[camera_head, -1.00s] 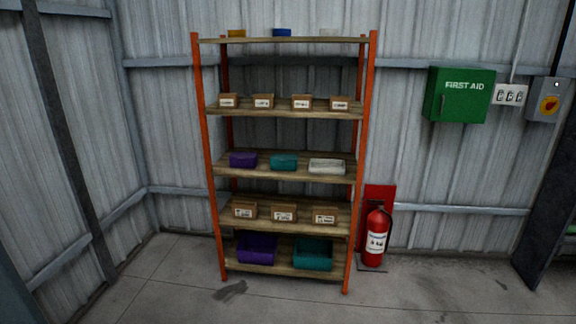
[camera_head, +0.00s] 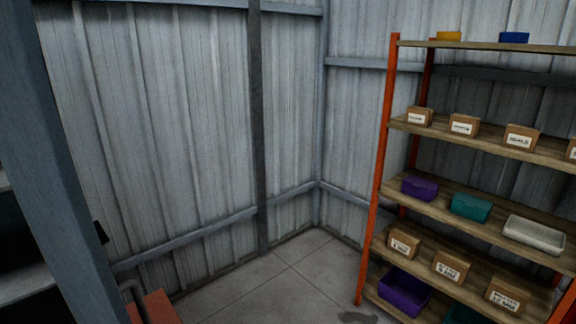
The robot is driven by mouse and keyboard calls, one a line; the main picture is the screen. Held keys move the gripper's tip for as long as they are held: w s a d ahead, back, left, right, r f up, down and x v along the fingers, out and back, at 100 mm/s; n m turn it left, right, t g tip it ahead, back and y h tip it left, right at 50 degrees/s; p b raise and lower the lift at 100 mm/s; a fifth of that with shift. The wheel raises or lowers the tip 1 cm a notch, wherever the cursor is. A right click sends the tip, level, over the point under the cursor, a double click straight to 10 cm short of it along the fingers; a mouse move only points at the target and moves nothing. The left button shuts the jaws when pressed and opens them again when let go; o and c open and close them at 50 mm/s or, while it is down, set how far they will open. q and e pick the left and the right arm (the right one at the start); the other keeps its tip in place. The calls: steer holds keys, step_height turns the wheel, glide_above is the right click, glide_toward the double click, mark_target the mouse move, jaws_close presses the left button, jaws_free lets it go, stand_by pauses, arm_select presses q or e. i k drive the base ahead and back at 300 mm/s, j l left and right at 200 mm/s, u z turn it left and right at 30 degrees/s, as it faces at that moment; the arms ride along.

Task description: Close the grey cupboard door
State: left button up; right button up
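A tall blue-grey upright panel or post (camera_head: 62,160) stands close at the left edge of the head view, leaning in the picture. A small dark piece (camera_head: 101,232) sticks out on its right side. I cannot tell whether this upright is the grey cupboard door or a post. Pale shelf-like surfaces (camera_head: 22,284) with dark gaps show to its left, cut off by the picture edge. No grey cupboard can be made out for certain. Neither of my grippers is in view.
An orange-framed shelf rack (camera_head: 388,130) with small cartons and coloured bins stands at the right. A red-orange object (camera_head: 155,307) with a grey bar beside it is at the bottom left. Bare concrete floor (camera_head: 270,290) lies between, before the corrugated walls.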

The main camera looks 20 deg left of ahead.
mark_target(36, 158)
steer(key=i+u, duration=0.1)
steer(key=u, duration=0.3)
steer(key=i+l+u, duration=0.1)
steer(key=u, duration=0.3)
steer(key=l+u, duration=0.2)
steer(key=u, duration=0.2)
steer(key=i+l+u, duration=0.1)
steer(key=u, duration=0.25)
steer(key=l, duration=0.1)
